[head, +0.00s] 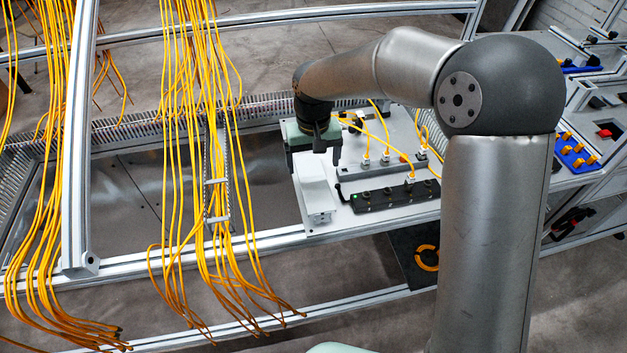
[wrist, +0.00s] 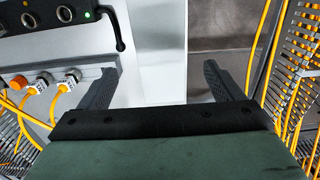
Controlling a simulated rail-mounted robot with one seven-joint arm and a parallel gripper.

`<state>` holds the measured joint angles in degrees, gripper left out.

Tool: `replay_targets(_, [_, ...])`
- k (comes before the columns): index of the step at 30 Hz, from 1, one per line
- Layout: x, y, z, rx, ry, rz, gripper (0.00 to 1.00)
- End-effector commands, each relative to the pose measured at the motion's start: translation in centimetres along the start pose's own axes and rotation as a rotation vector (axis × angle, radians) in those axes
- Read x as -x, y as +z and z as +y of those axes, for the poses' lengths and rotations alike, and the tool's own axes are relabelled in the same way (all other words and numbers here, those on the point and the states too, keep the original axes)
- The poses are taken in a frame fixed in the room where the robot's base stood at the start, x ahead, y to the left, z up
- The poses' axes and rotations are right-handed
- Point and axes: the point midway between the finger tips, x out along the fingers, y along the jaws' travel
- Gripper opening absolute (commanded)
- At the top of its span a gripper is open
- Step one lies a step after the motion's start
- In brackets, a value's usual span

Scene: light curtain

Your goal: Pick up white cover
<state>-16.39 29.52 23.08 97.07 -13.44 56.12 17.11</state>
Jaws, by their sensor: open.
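The white cover (head: 314,192) is a long white box-like piece on the left part of the light grey panel in the head view. In the wrist view the white cover (wrist: 160,42) runs up the middle of the picture, between the lines of my two fingers. My gripper (head: 322,145) is over the far end of the cover in the head view, pointing down. In the wrist view my gripper (wrist: 160,78) is open, with a dark finger on each side and nothing held. The far end of the cover is partly hidden by the gripper, and I cannot tell the exact height between them.
A black connector block (head: 383,196) and a grey block with yellow cables (head: 372,165) stand right of the cover. Yellow cables (head: 190,120) hang at the left. A slotted cable duct (wrist: 300,60) is at the right in the wrist view. Bare metal floor (head: 120,190) lies left.

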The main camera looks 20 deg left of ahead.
Motion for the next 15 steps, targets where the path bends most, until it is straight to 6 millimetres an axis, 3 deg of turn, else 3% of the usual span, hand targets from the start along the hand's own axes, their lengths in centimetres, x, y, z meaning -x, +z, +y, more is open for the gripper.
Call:
replay_targets(9, [-4.2,0.0,-0.1,0.001,0.000,-0.003,0.87])
replay_targets(15, [-5.1,0.0,-0.1,0.000,0.000,0.000,0.87])
